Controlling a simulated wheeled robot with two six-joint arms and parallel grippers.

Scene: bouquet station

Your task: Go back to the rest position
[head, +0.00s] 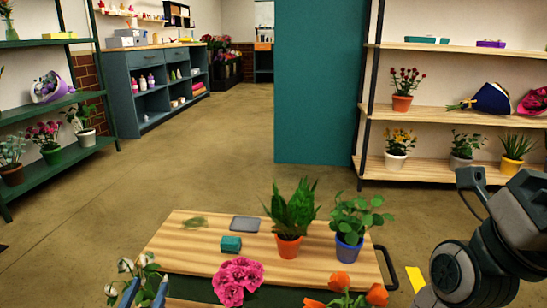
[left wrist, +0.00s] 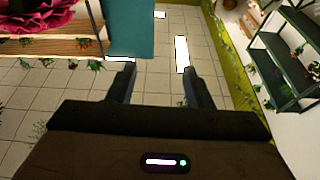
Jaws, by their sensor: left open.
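A wooden-topped table (head: 180,243) holds a potted fern (head: 290,212), a plant in a blue pot (head: 349,240), a teal block (head: 231,243) and a grey tray (head: 245,223). Pink flowers (head: 238,278) stand at its front. Open floor (head: 215,150) lies beyond.

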